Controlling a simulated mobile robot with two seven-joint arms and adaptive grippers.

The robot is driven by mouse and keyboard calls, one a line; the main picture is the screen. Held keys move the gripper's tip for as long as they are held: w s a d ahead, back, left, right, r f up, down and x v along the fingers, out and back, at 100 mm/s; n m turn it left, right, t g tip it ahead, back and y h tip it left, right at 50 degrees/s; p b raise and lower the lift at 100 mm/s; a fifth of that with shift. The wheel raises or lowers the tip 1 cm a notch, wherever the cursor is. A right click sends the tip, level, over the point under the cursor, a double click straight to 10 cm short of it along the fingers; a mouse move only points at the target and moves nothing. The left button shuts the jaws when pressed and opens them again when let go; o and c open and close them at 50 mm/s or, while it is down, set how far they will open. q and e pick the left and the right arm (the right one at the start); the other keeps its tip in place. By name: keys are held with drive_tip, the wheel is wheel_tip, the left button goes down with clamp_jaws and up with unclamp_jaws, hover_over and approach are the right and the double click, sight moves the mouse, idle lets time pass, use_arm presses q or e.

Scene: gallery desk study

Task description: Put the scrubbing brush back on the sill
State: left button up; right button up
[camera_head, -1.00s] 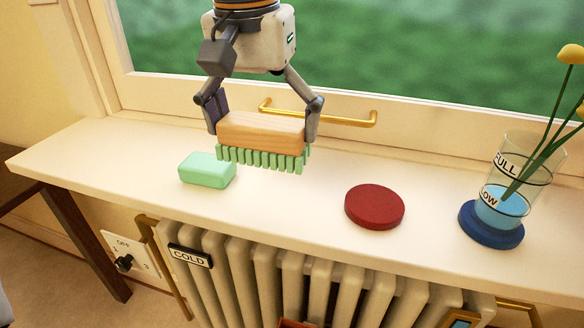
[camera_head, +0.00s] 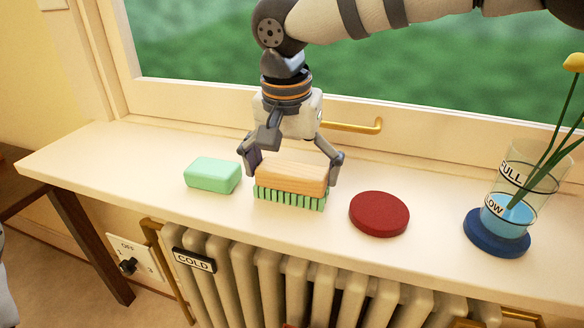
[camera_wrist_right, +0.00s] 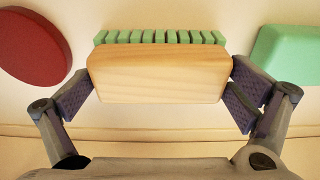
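The scrubbing brush (camera_head: 292,178) has a pale wooden block and green bristles pointing down. It is level over the sill (camera_head: 150,160), between the green soap and the red disc. Its bristles are at or very near the sill surface; I cannot tell if a thin gap is left. My right gripper (camera_head: 292,165) is above it, with a finger against each end of the wooden block. The right wrist view shows the block (camera_wrist_right: 158,75) between both finger pads. My left gripper is not in view.
A green soap bar (camera_head: 212,175) lies left of the brush, a red disc (camera_head: 379,213) close on its right. A glass with flowers (camera_head: 507,212) stands on a blue coaster (camera_head: 485,238) at right. The window handle (camera_head: 355,126) is behind. A radiator (camera_head: 290,285) is below.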

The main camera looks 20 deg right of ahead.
sight(288, 175)
wheel_tip(288, 175, up, 12)
drive_tip(key=s+a, duration=0.1)
drive_tip(key=shift+s, duration=0.3)
